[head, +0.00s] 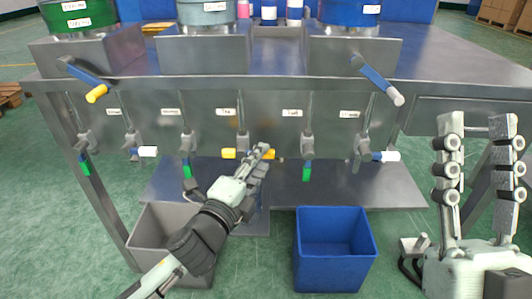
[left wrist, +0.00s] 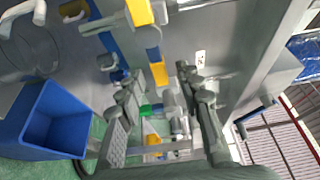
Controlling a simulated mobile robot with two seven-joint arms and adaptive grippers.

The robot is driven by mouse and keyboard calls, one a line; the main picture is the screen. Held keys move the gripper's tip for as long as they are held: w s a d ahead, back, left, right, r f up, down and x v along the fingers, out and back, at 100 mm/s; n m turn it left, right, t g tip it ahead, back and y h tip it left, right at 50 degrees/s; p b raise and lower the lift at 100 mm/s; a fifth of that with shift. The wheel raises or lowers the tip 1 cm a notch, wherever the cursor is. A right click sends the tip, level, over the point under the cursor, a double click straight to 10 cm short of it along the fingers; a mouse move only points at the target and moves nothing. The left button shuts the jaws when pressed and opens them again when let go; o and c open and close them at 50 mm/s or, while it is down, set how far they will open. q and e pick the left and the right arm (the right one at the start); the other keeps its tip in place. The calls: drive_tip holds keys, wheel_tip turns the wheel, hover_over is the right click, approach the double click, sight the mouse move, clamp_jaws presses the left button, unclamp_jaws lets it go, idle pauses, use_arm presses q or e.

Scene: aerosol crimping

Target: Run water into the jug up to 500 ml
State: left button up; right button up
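I cannot make out the jug for sure in either view; a see-through rounded shape (left wrist: 28,58) at the left of the left wrist view may be part of it. A tap with a yellow handle (head: 229,153) hangs from the bench front in the head view. My left gripper (head: 264,151) is at the right end of this handle; whether it touches is unclear. In the left wrist view my left gripper (left wrist: 161,71) has its fingers apart, with nothing clearly held. My right gripper (head: 476,125) is open and empty at the right, fingers up. The tap labels are too small to read.
Other taps with white (head: 148,151) and green (head: 307,172) handles line the bench front. A blue bin (head: 334,280) stands on the floor, with a grey bin (head: 140,240) to its left. A low metal shelf (head: 385,195) lies below the taps. Drums (head: 205,12) stand on top.

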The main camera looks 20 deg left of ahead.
use_arm(q)
drive_tip(key=shift+w+d, duration=0.2)
drive_tip(key=shift+w, duration=1.45)
drive_tip(key=shift+c, duration=0.3)
clamp_jaws()
